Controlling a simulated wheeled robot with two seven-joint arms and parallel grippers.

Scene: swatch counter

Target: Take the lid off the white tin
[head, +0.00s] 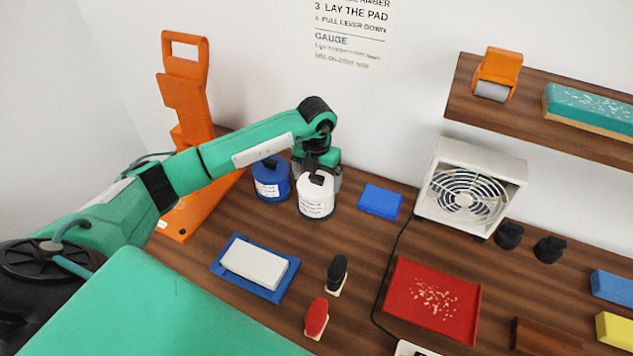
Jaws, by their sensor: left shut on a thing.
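The white tin (315,203) stands upright on the wooden counter, right of a blue tin (270,184). Its white lid (317,184) with a black knob is at its top. My left gripper (317,177) comes down from above and behind, and is shut on the knob of the lid. The lid looks seated on the tin, but I cannot tell whether there is a small gap. The fingertips are partly hidden by the gripper body and the knob. My right gripper is not in view.
A blue block (380,201) and a white fan (471,188) stand right of the tin. An orange lever stand (187,105) is behind at left. In front are a blue tray (228,266) with a white block, two stamps, and a red tray (432,303). A shelf (550,118) overhangs at right.

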